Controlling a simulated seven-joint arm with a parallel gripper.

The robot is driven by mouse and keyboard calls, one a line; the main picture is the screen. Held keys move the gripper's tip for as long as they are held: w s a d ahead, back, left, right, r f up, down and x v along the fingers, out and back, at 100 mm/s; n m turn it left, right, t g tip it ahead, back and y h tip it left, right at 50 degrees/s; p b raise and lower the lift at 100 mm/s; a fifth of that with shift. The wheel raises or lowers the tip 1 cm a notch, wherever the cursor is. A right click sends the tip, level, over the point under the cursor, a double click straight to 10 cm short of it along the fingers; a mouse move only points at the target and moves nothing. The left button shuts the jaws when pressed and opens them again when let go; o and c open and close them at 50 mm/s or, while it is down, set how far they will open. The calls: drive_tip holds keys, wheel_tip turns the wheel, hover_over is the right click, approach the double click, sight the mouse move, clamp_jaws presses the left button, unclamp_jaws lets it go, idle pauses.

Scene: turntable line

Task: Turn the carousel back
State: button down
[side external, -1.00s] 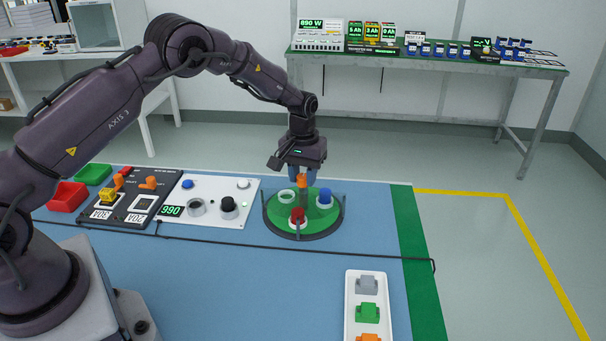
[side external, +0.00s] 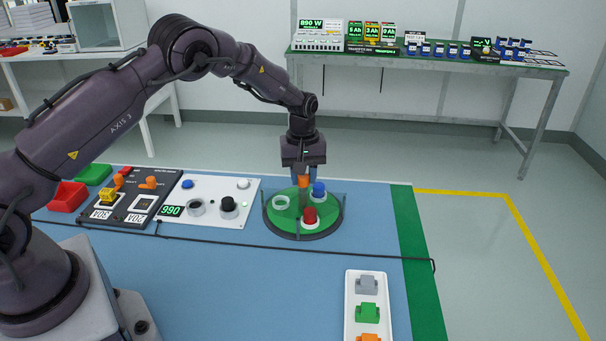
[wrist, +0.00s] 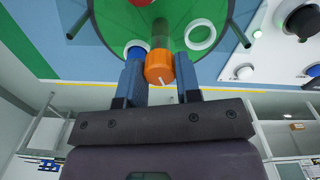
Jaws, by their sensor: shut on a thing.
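The carousel (side external: 297,225) is a round green disc with a dark rim, and low clear walls stand around part of it. An orange knob (side external: 303,182) tops the post at its centre; it also shows in the wrist view (wrist: 159,68). My gripper (side external: 304,177) points down from above and is shut on this knob, with a blue finger on each side in the wrist view (wrist: 158,75). On the disc are a red-topped piece (side external: 310,215) at the front, a blue-topped piece (side external: 319,190) at the back right and an empty-looking white ring (side external: 281,203) at the left.
A white panel (side external: 225,214) with knobs and a dark switch panel (side external: 130,200) lie left of the carousel. A black cable (side external: 350,249) crosses the blue mat in front. A white tray (side external: 350,300) of coloured blocks lies at front right.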

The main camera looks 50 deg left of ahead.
drive_tip(key=shift+n, duration=5.5)
drive_tip(key=shift+d+n, duration=0.1)
drive_tip(key=shift+n, duration=9)
drive_tip(key=shift+w+n, duration=0.1)
drive_tip(key=shift+n, duration=0.3)
